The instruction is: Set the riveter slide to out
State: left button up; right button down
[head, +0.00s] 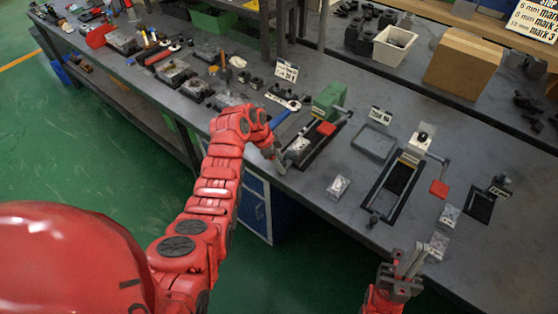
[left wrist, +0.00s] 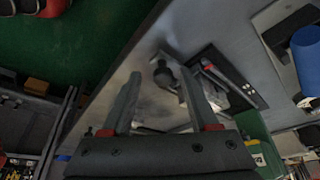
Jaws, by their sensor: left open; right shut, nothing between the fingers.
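A green bench press (head: 328,100) with a red handle pad (head: 326,128) stands on a black slide track (head: 318,150). A grey metal block (head: 298,146) sits at the track's near end. My left gripper (head: 281,160) is open beside this near end. In the left wrist view a dark round knob (left wrist: 163,74) shows between the open fingers (left wrist: 158,100); contact cannot be told. A white press (head: 416,146) with a red lever pad (head: 439,188) stands on a second track. Which press is the riveter cannot be told. My right gripper (head: 410,260) is shut and empty over the bench's front edge.
A shallow grey tray (head: 375,142) lies between the presses. Small metal blocks (head: 338,187) lie near the front edge. A blue-handled tool (head: 284,112) lies left of the green press. A cardboard box (head: 463,62) stands behind.

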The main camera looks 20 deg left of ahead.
pick_arm(q)
jog(key=shift+a+r, duration=0.15)
jog(key=shift+r, duration=0.2)
jog(key=p+v, duration=0.7)
jog(key=v, duration=0.9)
jog(key=shift+s+r, duration=0.15)
jog(key=shift+r, duration=0.15)
jog(key=shift+a+f, duration=0.1)
jog(key=shift+a, duration=0.1)
